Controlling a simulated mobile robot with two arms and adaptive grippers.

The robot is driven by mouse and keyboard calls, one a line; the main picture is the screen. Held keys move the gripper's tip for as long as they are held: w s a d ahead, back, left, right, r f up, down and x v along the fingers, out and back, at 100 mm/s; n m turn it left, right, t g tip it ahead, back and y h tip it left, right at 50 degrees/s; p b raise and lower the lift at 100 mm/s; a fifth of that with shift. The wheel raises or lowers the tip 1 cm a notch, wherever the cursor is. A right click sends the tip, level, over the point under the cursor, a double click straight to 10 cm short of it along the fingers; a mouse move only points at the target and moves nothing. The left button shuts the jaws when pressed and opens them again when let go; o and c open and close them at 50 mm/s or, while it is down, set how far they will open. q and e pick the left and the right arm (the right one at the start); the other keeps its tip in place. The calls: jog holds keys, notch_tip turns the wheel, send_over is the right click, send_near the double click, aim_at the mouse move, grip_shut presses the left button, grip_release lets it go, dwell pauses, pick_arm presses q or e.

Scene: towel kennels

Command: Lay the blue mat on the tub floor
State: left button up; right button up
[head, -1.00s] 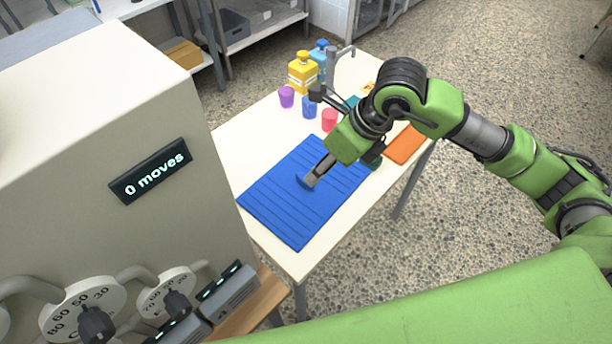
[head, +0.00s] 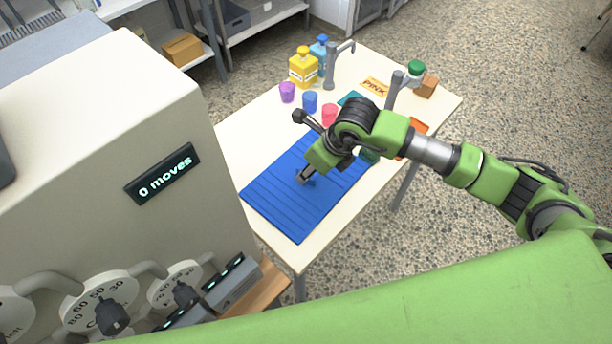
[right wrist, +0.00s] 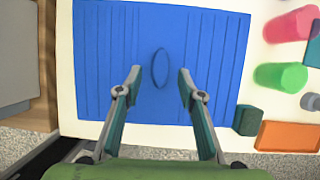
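The blue mat (head: 285,208) lies flat on the near part of the pale table, with grooves across it. In the right wrist view the mat (right wrist: 215,60) fills the middle, with a dark blue oval loop (right wrist: 160,68) on it. My right gripper (head: 305,177) is over the middle of the mat in the head view. In the right wrist view my right gripper (right wrist: 160,82) is open, its two fingers apart on either side below the loop, with nothing between them. Whether the fingertips touch the mat is unclear. My left gripper is out of view. I cannot make out a tub.
Purple (head: 287,92), blue (head: 309,102) and pink (head: 329,115) cups stand behind the mat, near a yellow bottle (head: 303,68) and taps. A large beige housing (head: 100,140) with dials and a "0 moves" display (head: 163,173) stands left. An orange slab (right wrist: 288,136) lies beyond the mat.

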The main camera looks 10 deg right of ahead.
jog(key=shift+x, duration=1.4)
jog(key=shift+w+r, duration=0.1)
jog(key=shift+r, duration=0.05)
grip_shut()
